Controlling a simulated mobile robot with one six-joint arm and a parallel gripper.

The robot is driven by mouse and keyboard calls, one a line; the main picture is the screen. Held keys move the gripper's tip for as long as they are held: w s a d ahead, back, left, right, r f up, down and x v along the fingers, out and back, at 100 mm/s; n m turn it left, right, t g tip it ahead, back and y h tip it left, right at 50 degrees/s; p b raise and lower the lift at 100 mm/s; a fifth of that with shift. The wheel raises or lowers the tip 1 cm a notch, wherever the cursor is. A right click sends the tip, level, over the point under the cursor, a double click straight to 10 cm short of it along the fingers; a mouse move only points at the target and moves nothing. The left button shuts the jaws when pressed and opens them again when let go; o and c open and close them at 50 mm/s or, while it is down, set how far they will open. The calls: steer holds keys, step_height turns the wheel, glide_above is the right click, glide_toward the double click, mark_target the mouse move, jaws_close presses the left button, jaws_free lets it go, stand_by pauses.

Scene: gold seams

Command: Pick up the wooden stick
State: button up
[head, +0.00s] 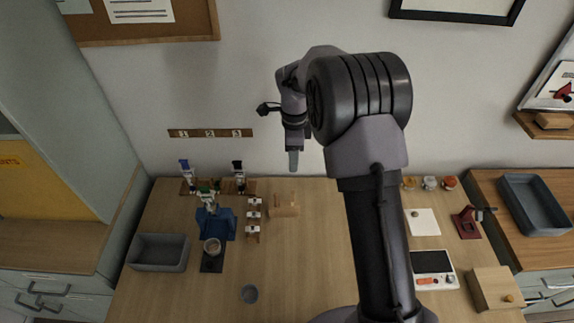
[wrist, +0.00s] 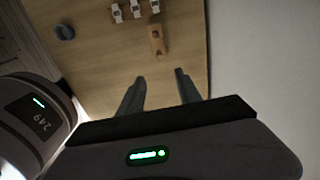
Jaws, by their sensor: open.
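My gripper (head: 293,160) hangs above the back of the table in the head view, pointing down. In the wrist view its two fingers (wrist: 160,75) are apart with nothing between them. A wooden block (head: 284,206) stands on the table below the gripper. It also shows in the wrist view (wrist: 157,38), ahead of the fingers and clear of them. I cannot make out a separate wooden stick; it may be at this block, but it is too small to tell.
A rack of white items (head: 254,215) stands left of the block. A scale (head: 434,262) and wooden box (head: 490,288) are at right. The table middle is clear.

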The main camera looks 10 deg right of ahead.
mark_target(293, 191)
step_height(293, 191, down, 12)
steer(key=shift+w+f+b, duration=0.15)
steer(key=shift+f+b, duration=0.1)
steer(key=shift+b, duration=0.9)
steer(key=shift+s+f, duration=0.2)
steer(key=shift+f, duration=0.35)
step_height(293, 191, down, 4)
steer(key=shift+f+b, duration=0.25)
steer(key=shift+b, duration=0.25)
steer(key=shift+r, duration=0.1)
jaws_close()
